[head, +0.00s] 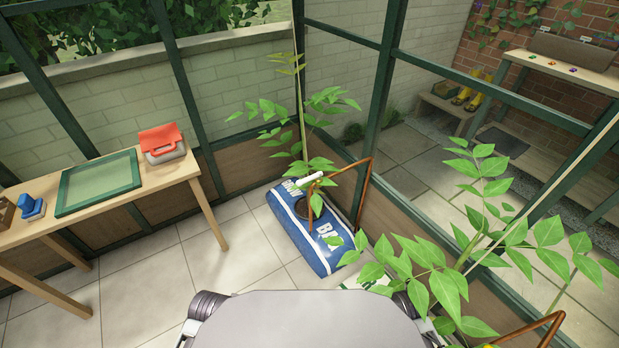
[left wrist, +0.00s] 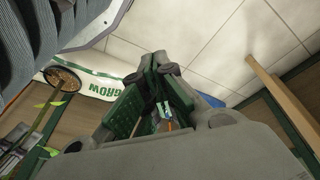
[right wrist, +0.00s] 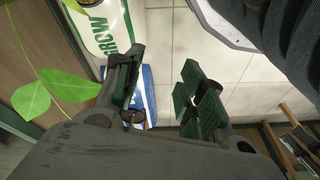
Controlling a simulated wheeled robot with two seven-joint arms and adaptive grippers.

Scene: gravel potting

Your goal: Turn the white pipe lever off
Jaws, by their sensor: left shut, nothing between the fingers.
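The white pipe lever (head: 309,181) sits at the end of a thin copper pipe (head: 362,190) in the head view, above a blue and white soil bag (head: 303,238). Neither gripper shows in the head view, and both are apart from the lever. My left gripper (left wrist: 166,92) has its green-padded fingers shut and empty in the left wrist view. A small white and orange bit shows between its fingers, too small to identify. My right gripper (right wrist: 160,85) is open and empty in the right wrist view, pointing down towards the floor and the blue bag.
A white GROW bag (left wrist: 95,83) lies near me; leafy plants (head: 440,270) grow along the green-framed glass at right. A wooden table (head: 45,238) at left holds a green-framed tray (head: 72,206), a red-lidded container (head: 162,144) and a blue tool (head: 32,208). Floor tiles between are clear.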

